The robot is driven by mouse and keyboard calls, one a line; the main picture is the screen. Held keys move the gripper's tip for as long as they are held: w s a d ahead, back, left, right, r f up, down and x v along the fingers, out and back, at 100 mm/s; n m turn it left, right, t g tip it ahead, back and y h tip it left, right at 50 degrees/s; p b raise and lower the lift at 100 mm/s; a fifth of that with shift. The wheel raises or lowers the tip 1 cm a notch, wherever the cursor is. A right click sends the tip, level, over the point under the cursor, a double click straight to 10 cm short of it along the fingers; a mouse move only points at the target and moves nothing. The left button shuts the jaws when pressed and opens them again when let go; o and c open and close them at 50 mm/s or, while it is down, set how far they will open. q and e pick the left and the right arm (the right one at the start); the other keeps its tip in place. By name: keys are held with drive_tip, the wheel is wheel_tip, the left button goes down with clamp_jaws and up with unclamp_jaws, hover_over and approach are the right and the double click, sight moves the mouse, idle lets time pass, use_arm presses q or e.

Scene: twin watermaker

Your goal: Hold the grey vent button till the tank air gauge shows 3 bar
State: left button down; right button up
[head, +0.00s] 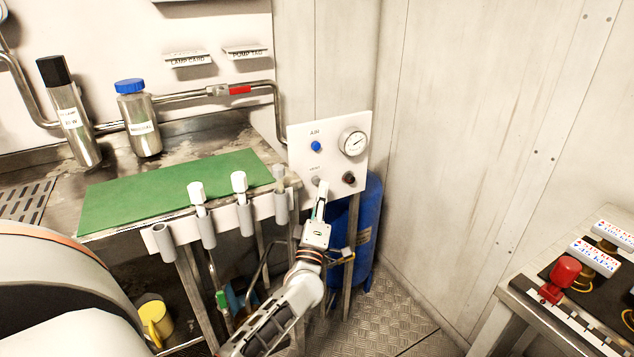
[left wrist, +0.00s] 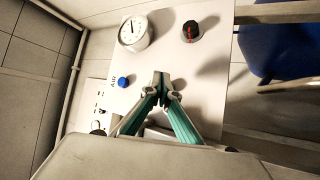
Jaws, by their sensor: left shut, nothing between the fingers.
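The white panel (head: 333,165) carries a blue button (head: 316,146) under an AIR label, a round white gauge (head: 353,143), a grey button (head: 316,181) and a dark knob (head: 348,178). The gauge needle points up and right in the head view; its numbers are too small to read. My left gripper (head: 321,186) is shut and empty, its tips at the grey button. I cannot tell whether they touch or press it. The left wrist view shows the closed tips (left wrist: 162,80), the gauge (left wrist: 134,31) and the blue button (left wrist: 123,82); the grey button is hidden there. My right gripper is out of view.
A blue tank (head: 370,225) stands below and behind the panel. A bench with a red knob (head: 563,272) stands lower right.

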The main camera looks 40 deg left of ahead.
use_arm(q)
drive_tip(key=shift+a, duration=0.15)
drive_tip(key=shift+w+a, duration=0.15)
drive_tip(key=shift+a, duration=0.1)
drive_tip(key=shift+w+a, duration=0.2)
drive_tip(key=shift+a, duration=0.25)
idle(7.2)
